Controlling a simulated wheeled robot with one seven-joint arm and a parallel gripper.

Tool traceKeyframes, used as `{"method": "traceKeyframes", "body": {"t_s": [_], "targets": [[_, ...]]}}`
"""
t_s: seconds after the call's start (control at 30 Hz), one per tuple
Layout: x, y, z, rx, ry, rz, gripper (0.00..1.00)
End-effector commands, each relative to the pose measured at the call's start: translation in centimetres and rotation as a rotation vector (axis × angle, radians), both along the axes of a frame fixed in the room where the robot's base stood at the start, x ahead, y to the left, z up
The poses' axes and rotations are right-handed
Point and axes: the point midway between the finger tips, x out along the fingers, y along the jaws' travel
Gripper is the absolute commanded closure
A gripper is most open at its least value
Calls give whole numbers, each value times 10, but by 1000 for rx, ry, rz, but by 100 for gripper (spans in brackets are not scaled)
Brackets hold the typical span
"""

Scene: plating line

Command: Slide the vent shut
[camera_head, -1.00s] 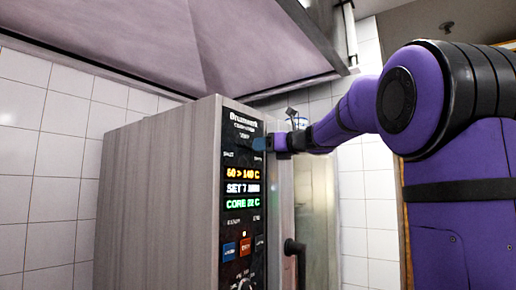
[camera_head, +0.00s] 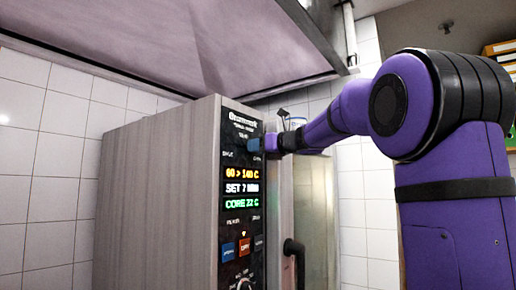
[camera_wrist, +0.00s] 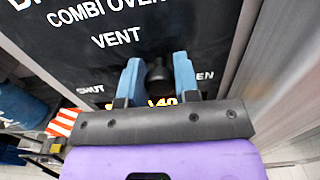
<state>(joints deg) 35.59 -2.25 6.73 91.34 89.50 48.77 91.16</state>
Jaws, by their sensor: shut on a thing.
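The combi oven's control panel (camera_head: 241,200) carries a white VENT label (camera_wrist: 117,38) in the wrist view. Below it is a black vent knob (camera_wrist: 157,74), between the word SHUT on the left and the partly covered word OPEN on the right. The knob sits between the two words, somewhat nearer OPEN. My gripper (camera_wrist: 157,76) has its blue fingers closed on either side of the knob. In the head view my gripper (camera_head: 255,144) is at the upper panel and hides the knob. Any slot behind the knob is hidden.
The oven (camera_head: 155,200) has lit displays, buttons and a dial below the vent. A black door handle (camera_head: 294,250) stands out at lower right. A large hood (camera_head: 190,45) hangs above. Tiled wall lies behind.

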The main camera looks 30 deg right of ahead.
Motion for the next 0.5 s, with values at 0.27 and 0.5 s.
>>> {"method": "traceKeyframes", "body": {"t_s": [0.27, 0.5], "targets": [[-18, 50, 1, -2, -1, 4, 100], [-25, 68, 0, -1, 0, 3, 100]]}}
